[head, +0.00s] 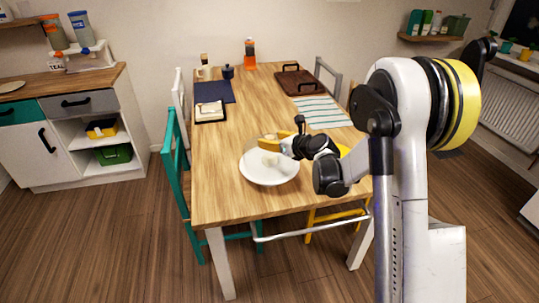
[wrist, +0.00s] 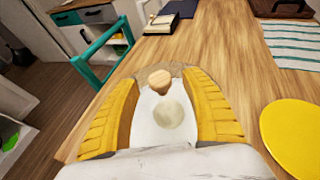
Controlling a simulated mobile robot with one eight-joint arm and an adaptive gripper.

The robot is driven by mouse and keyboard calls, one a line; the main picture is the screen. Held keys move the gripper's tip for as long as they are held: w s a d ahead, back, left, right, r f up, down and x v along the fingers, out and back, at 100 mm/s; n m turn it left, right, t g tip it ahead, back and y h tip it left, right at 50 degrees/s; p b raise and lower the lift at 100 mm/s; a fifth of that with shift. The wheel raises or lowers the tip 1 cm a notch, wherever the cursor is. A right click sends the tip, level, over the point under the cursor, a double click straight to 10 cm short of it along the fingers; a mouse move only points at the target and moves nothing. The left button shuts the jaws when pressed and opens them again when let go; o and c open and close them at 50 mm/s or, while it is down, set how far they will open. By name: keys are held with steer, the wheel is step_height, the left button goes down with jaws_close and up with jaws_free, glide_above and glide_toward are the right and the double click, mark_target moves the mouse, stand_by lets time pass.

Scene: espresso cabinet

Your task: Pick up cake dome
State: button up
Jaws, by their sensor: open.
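The cake dome appears as clear glass with a round wooden knob (wrist: 159,80); its glass outline is faint. It stands over a white plate (head: 270,176) near the front of the wooden table. A pale round item (wrist: 169,116) shows below the knob, seemingly through the glass. My gripper (wrist: 160,78) is open, with its yellow fingers on either side of the knob and a gap to it on both sides. In the head view my gripper (head: 268,146) is over the back part of the plate and hides some of the dome. I cannot tell whether the fingers touch the glass.
A yellow round mat (wrist: 292,136) lies right of the plate. A striped cloth (head: 322,111) and a brown tray (head: 299,82) lie farther back. A dark blue mat (head: 214,92) and a book-like item (head: 209,111) lie at the left. A teal chair (head: 175,160) stands at the left edge.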

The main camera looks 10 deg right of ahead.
steer(key=shift+x, duration=0.9)
steer(key=shift+c, duration=0.5)
jaws_close()
steer(key=shift+r, duration=0.1)
